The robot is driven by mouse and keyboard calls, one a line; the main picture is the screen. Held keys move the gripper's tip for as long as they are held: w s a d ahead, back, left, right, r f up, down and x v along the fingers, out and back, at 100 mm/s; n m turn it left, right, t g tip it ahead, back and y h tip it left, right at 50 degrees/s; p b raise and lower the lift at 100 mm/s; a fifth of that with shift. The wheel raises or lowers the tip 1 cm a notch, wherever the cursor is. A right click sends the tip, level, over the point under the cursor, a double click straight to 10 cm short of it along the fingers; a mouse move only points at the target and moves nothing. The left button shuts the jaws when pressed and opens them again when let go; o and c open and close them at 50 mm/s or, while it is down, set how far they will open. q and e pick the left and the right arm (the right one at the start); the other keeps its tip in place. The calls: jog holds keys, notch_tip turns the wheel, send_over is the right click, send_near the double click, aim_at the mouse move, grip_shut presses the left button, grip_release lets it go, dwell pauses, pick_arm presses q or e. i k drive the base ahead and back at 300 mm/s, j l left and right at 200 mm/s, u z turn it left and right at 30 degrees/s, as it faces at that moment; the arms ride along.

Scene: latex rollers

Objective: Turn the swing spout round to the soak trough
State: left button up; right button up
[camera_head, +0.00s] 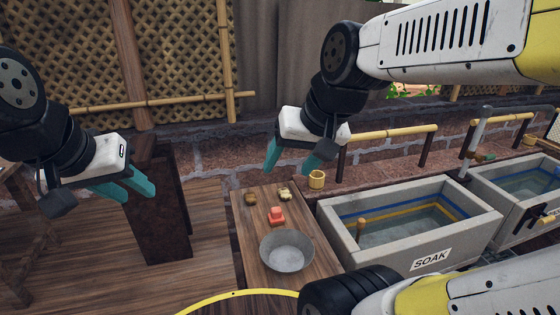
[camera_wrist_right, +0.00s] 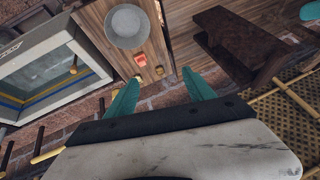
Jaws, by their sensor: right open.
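The swing spout (camera_head: 481,135) is a grey pipe rising at the back between the two troughs. Its top bends and its arm runs right, over the right-hand trough. A small wooden-coloured and green piece (camera_head: 485,156) is on or beside the pipe. The soak trough (camera_head: 408,257), a grey stone basin labelled SOAK, holds water and stands left of the pipe. My right gripper (camera_head: 289,168) is open and empty in the air, left of the soak trough and well away from the spout; its fingers (camera_wrist_right: 160,80) also show in the wrist view. My left gripper (camera_head: 139,197) is open and empty at far left.
A narrow wooden bench (camera_head: 258,225) left of the soak trough carries a grey bowl (camera_head: 287,252), a red block (camera_head: 277,215) and small yellowish lumps. A yellow cup (camera_head: 316,179) stands behind. A bamboo rail (camera_head: 395,134) runs behind the trough. The second trough (camera_head: 520,222) stands at right.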

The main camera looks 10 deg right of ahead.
aim_at(488, 111)
jog(key=z, duration=2.1)
jog(key=u, duration=0.35)
jog(key=i+l+u, duration=0.25)
jog(key=u, duration=0.15)
jog(key=i+l+u, duration=0.15)
jog(key=l+u, duration=0.25)
jog(key=i+l, duration=0.15)
jog(key=l, duration=0.3)
jog(key=i+l+u, duration=0.1)
jog(key=l, duration=0.4)
jog(key=i+l, duration=0.2)
jog(key=l, duration=0.25)
jog(key=i+l+u, duration=0.15)
jog(key=l, duration=0.35)
jog(key=i+l, duration=0.1)
jog(key=l, duration=0.35)
jog(key=i+l+u, duration=0.1)
jog(key=l, duration=0.4)
